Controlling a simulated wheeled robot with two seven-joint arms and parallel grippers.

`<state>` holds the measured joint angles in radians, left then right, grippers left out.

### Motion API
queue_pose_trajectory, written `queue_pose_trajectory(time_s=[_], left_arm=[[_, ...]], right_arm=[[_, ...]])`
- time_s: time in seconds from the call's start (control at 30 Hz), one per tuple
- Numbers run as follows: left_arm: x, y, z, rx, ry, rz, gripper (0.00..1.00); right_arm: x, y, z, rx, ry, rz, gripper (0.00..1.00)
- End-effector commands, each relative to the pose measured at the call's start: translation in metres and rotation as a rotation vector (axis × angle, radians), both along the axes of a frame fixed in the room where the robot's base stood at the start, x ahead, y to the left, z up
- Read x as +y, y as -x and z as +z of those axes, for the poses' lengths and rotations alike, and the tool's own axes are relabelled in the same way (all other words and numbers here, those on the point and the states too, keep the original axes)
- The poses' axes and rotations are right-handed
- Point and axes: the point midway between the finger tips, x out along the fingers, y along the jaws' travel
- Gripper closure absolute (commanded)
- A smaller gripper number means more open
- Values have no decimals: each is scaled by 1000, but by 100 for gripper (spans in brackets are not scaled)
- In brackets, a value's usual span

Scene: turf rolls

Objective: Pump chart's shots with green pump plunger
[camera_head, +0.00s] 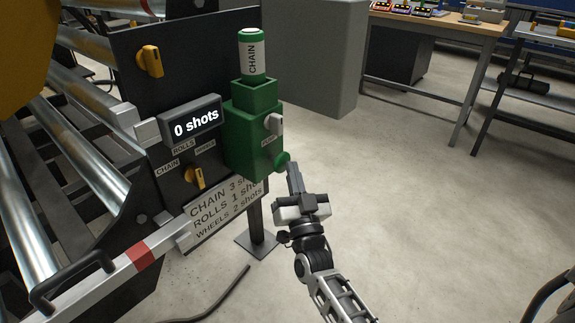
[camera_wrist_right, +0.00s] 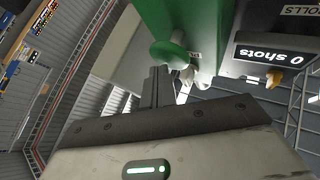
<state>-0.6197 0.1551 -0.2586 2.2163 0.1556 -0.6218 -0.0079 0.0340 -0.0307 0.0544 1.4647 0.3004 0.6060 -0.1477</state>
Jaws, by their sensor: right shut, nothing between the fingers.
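The green pump (camera_head: 252,130) is mounted on the dark panel, with a white-and-green cartridge marked CHAIN (camera_head: 251,55) upright in its top. Its round green plunger knob (camera_head: 283,160) sticks out low on the right side; it also shows in the right wrist view (camera_wrist_right: 167,52). My right gripper (camera_head: 293,170) is shut and empty, its fingertips close beside the knob; I cannot tell whether they touch. The counter (camera_head: 196,122) reads "0 shots". The chart (camera_head: 222,211) lists CHAIN 3, ROLLS 1, WHEELS 2 shots, partly cut off. My left gripper is not in view.
A yellow selector knob (camera_head: 195,178) sits under the CHAIN and ROLLS labels; another yellow knob (camera_head: 150,61) is higher on the panel. Metal rollers (camera_head: 82,145) lie left. A grey box (camera_head: 315,50) stands behind the pump.

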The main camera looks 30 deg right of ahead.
Motion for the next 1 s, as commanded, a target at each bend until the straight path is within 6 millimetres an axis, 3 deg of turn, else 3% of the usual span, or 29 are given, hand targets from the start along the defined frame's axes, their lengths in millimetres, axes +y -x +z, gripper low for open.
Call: queue_pose_trajectory(time_s=[1.0], left_arm=[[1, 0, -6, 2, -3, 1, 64]], right_arm=[[6, -12, 0, 1, 1, 2, 100]])
